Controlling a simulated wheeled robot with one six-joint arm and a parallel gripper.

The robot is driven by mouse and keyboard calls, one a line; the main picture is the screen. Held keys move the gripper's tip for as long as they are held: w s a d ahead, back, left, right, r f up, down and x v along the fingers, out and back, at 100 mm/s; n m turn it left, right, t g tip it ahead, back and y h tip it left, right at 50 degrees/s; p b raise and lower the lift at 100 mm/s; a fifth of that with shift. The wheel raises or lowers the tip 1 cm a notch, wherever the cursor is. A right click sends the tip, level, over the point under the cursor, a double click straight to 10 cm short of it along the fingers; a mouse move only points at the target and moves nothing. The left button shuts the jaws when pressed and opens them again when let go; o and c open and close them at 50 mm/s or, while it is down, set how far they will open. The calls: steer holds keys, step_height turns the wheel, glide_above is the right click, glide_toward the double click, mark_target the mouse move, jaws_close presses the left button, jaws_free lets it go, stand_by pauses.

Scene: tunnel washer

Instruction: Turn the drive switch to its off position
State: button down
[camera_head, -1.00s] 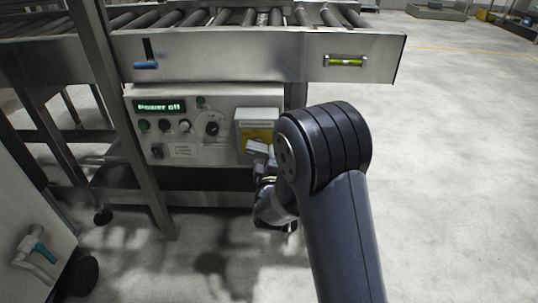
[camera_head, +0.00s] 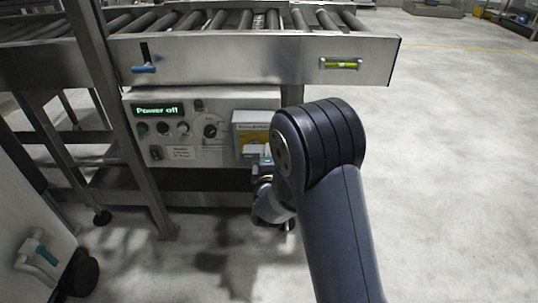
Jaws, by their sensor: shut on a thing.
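The control panel (camera_head: 190,104) sits under the roller conveyor, and its green display (camera_head: 159,110) reads "Power off". A light grey switch box with a yellow plate (camera_head: 247,137) is at the panel's right end and looks like the drive switch. My gripper (camera_head: 262,165) is at the lower right of this box, its jaws mostly hidden by my own arm. It is shut on a small grey part at the box front, apparently the switch handle. The handle's angle cannot be made out.
A round black dial (camera_head: 210,131) and several small buttons are left of the box. A blue handle (camera_head: 144,69) and a yellow-green level (camera_head: 341,64) are on the conveyor's side rail (camera_head: 250,62). A steel post (camera_head: 118,120) stands left. The floor at right is clear.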

steer(key=c, duration=1.2)
jaws_free()
steer(key=shift+c, duration=0.2)
steer(key=shift+s, duration=0.1)
steer(key=s+p, duration=0.1)
steer(key=s, duration=0.9)
steer(key=shift+s+a, duration=0.2)
steer(key=shift+s, duration=0.1)
steer(key=w+b, duration=0.1)
steer(key=w, duration=1)
steer(key=shift+d, duration=0.2)
